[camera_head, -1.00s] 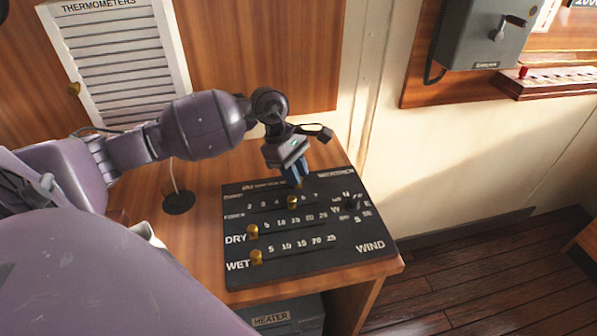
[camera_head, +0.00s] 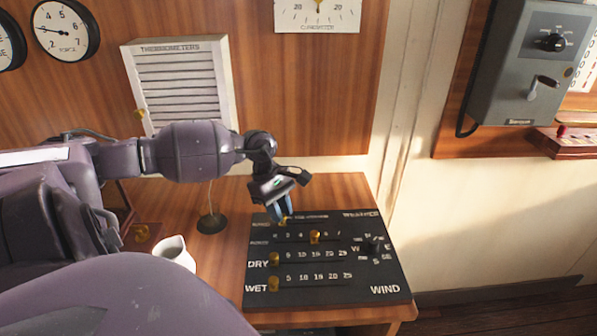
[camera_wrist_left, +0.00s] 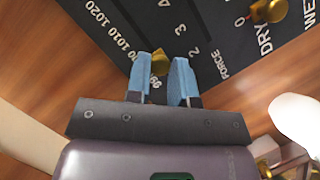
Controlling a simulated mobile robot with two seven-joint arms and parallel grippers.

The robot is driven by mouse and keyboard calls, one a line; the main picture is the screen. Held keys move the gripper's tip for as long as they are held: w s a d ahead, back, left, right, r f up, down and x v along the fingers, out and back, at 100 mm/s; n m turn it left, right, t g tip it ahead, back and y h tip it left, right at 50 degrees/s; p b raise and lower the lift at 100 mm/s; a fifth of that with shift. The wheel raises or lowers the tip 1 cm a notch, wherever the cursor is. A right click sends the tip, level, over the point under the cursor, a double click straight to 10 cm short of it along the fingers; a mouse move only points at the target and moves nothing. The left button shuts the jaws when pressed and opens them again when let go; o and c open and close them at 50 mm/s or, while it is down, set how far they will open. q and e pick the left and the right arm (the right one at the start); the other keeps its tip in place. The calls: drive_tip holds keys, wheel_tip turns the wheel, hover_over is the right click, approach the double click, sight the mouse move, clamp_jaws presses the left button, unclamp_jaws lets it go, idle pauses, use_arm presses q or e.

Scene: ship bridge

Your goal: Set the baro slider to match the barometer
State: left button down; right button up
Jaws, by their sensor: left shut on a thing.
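The black weather panel (camera_head: 330,295) lies on the wooden desk. My left gripper (camera_head: 281,218) points down at its far row and is shut on the brass baro slider knob (camera_head: 283,222). In the left wrist view the knob (camera_wrist_left: 160,62) sits between the blue fingertips (camera_wrist_left: 161,70), near the low end of the row, by the partly hidden 990 mark; the exact reading is hidden. Of the wall dials, one (camera_head: 66,29) seems marked force and another (camera_head: 8,45) is cut off at the left edge. I cannot make out the barometer. My right gripper is not in view.
The force knob (camera_head: 315,237), dry knob (camera_head: 274,258), wet knob (camera_head: 273,284) and a dark wind knob (camera_head: 371,247) share the panel. A white jug (camera_head: 174,253) and a dark round stand (camera_head: 212,223) are left of it. A louvred thermometers box (camera_head: 180,85) hangs behind.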

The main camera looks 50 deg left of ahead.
use_arm(q)
drive_tip(key=shift+s+a, duration=0.65)
drive_tip(key=shift+s, duration=0.1)
drive_tip(key=shift+f, duration=0.1)
drive_tip(key=c, duration=1.4)
unclamp_jaws()
drive_tip(key=shift+c, duration=0.2)
drive_tip(key=o, duration=0.4)
drive_tip(key=shift+s+a, duration=0.2)
drive_tip(key=shift+o, duration=0.2)
drive_tip(key=shift+w+d, duration=0.1)
drive_tip(key=shift+a+r+p, duration=0.25)
drive_tip(key=shift+r+p, duration=0.05)
drive_tip(key=shift+r, duration=0.3)
drive_tip(key=v, duration=0.9)
drive_tip(key=shift+a+r+p, duration=0.15)
drive_tip(key=shift+r+p, duration=0.2)
drive_tip(key=shift+p, duration=0.1)
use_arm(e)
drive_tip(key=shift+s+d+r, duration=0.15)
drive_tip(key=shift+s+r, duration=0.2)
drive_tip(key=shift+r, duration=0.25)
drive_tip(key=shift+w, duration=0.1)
